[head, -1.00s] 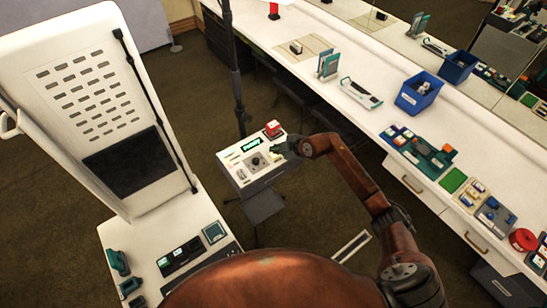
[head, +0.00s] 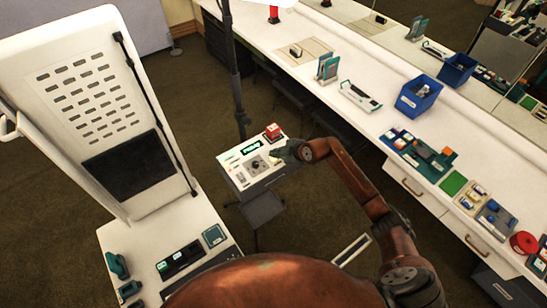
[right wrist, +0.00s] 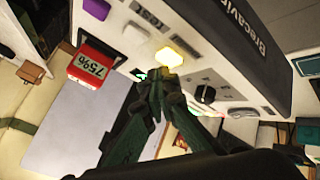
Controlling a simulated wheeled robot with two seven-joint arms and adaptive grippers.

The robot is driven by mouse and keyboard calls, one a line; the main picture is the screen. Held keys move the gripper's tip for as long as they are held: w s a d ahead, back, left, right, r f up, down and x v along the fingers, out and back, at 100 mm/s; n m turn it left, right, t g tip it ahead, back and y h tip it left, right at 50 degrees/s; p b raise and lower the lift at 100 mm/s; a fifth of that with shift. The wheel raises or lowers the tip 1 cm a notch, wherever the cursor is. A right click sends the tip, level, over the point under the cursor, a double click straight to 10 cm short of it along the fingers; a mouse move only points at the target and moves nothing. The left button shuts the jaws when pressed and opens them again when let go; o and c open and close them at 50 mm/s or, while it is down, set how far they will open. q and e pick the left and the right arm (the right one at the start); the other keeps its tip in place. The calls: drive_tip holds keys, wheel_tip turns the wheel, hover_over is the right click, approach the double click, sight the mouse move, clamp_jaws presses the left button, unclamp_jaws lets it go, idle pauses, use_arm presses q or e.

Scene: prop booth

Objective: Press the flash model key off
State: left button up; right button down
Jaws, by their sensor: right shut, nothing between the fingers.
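A white and grey control box (head: 264,180) stands on a stand in the middle of the head view. In the right wrist view its panel (right wrist: 225,75) carries a lit yellow key (right wrist: 169,56), a black knob (right wrist: 205,94) and a purple key (right wrist: 97,8). I cannot read a label that says which key is the flash model key. My right gripper (head: 279,155) is over the panel's right side, shut and empty. In the right wrist view its dark green fingertips (right wrist: 160,84) are close to the yellow key; contact cannot be told. My left gripper is not in view.
A red block marked 75% (right wrist: 92,66) sits at the box's edge, also seen in the head view (head: 272,131). A dark pole (head: 235,75) rises behind the box. A long white counter (head: 330,105) with a blue bin (head: 417,97) runs along the right.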

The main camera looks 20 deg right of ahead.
drive_tip(key=shift+f, duration=0.15)
idle(0.4)
drive_tip(key=shift+f, duration=0.3)
idle(0.3)
drive_tip(key=shift+r+p, duration=0.45)
drive_tip(key=shift+p, duration=0.45)
wheel_tip(320, 180, up, 6)
drive_tip(key=p, duration=0.7)
